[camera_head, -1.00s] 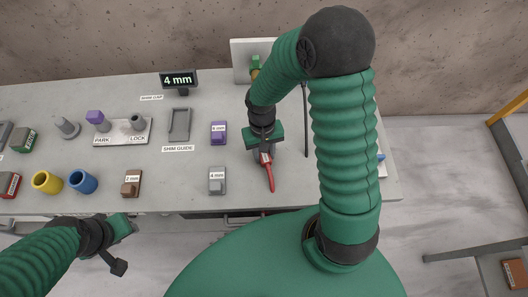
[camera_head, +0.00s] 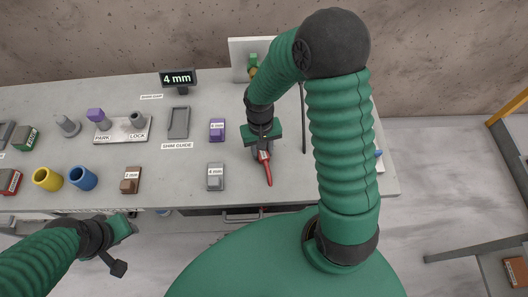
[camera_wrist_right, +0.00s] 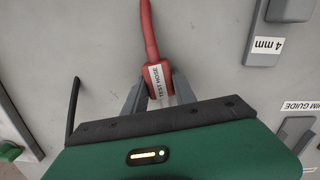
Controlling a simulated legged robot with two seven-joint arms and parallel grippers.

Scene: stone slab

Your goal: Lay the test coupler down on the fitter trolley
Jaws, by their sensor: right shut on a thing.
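The test coupler (camera_head: 265,168) is a red piece with a tail, labelled TEST HOSE in the right wrist view (camera_wrist_right: 158,80). My right gripper (camera_head: 262,146) is shut on it over the right part of the stone slab. Its fingers sit on either side of the red body; I cannot tell whether the coupler touches the slab. My left gripper (camera_head: 121,244) is empty and open in front of the slab's near edge. A grey surface (camera_head: 492,268) at the lower right edge may be the fitter trolley; it is only partly in view.
The slab (camera_head: 310,180) holds yellow (camera_head: 46,179) and blue (camera_head: 81,178) cups, shim blocks (camera_head: 216,176), a shim guide (camera_head: 179,122) and a 4 mm display (camera_head: 178,79). A white panel (camera_head: 240,55) stands behind. A brown block (camera_head: 515,271) lies at far right. Open floor separates the slab from there.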

